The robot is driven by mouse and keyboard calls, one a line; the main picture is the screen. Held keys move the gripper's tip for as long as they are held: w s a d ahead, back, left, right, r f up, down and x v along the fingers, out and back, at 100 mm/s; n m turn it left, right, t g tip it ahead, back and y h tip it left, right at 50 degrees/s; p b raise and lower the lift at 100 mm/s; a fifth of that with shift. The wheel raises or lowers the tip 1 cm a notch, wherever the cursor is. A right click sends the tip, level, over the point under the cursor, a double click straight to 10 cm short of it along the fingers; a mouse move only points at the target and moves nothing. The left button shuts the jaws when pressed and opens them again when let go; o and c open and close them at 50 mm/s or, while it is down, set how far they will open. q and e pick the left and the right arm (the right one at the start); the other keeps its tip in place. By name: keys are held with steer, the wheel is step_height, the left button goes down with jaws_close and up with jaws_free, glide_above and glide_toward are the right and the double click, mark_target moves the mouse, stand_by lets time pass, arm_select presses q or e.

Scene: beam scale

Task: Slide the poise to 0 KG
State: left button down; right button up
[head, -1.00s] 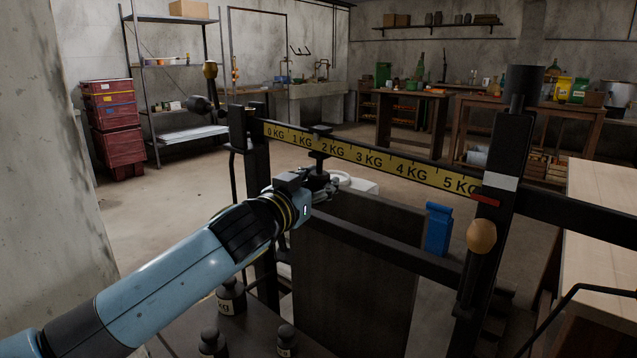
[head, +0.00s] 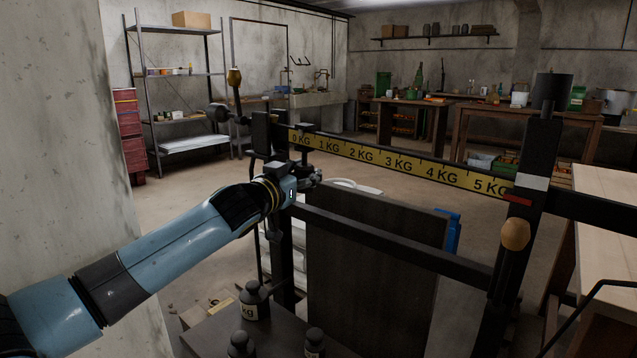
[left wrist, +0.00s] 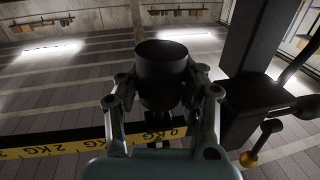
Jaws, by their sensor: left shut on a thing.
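The beam scale's yellow strip (head: 392,162) runs from 0 KG at the left to 5 KG at the right. My left gripper (head: 312,177) is just below the strip's 0 KG end, shut on the poise. The poise's dark top (head: 304,128) shows over the beam close to the 0 KG mark; its lower part is mostly hidden by the gripper. In the left wrist view the poise (left wrist: 161,76) is a dark cylinder between the two fingers (left wrist: 163,105), near the 0 end of the strip. Its exact reading cannot be told. My right gripper is not in view.
A dark post (head: 262,133) stands close left of the 0 KG end. A thicker post (head: 524,215) with a wooden knob stands at the right. Dark weights (head: 254,301) stand on the scale's platform below my arm. A wooden table (head: 610,210) is at the right.

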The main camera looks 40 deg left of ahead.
arm_select(q)
steer(key=shift+a+f, duration=0.15)
steer(key=shift+a, duration=0.15)
steer(key=c, duration=1.2)
jaws_free()
steer(key=shift+s, duration=0.1)
steer(key=o, duration=0.4)
steer(key=shift+s+a, duration=0.2)
steer(key=shift+o, duration=0.2)
steer(key=shift+w, duration=0.1)
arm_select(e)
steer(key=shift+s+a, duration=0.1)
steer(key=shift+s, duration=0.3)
arm_select(q)
steer(key=shift+d+r, duration=0.2)
